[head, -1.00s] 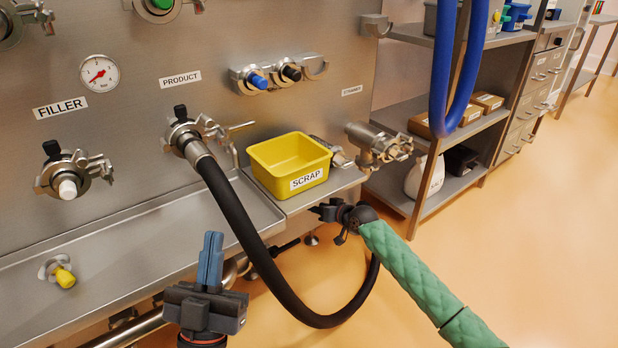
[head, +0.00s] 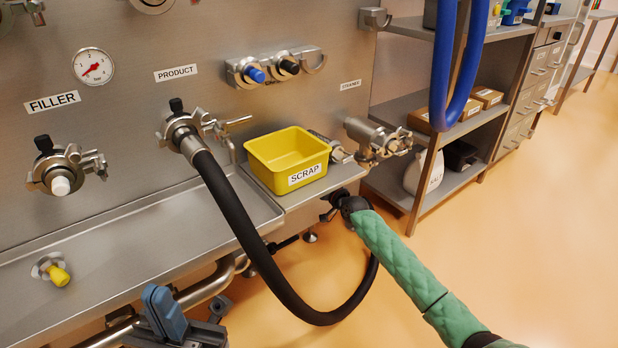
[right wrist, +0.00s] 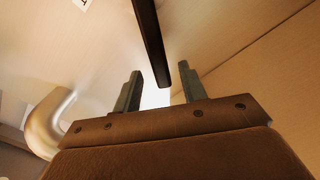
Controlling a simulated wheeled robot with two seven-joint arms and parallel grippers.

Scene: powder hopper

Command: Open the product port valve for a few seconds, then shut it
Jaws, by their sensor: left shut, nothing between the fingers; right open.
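A black bar handle (head: 285,243) sticks out under the ledge beside a steel pipe. My right gripper (head: 331,207) is low under the yellow bin, partly hidden by its own wrist. In the right wrist view my right gripper (right wrist: 159,73) is open, and a dark bar (right wrist: 148,35) ends between its fingers; contact cannot be told. My left gripper (head: 162,305) is shut and empty at the lower left.
The yellow SCRAP bin (head: 268,168) stands on the ledge (head: 330,185). The FILLER port (head: 62,170) is at left, and a strainer fitting (head: 375,140) juts out at right. Shelves (head: 470,140) stand further right. The orange floor at right is open.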

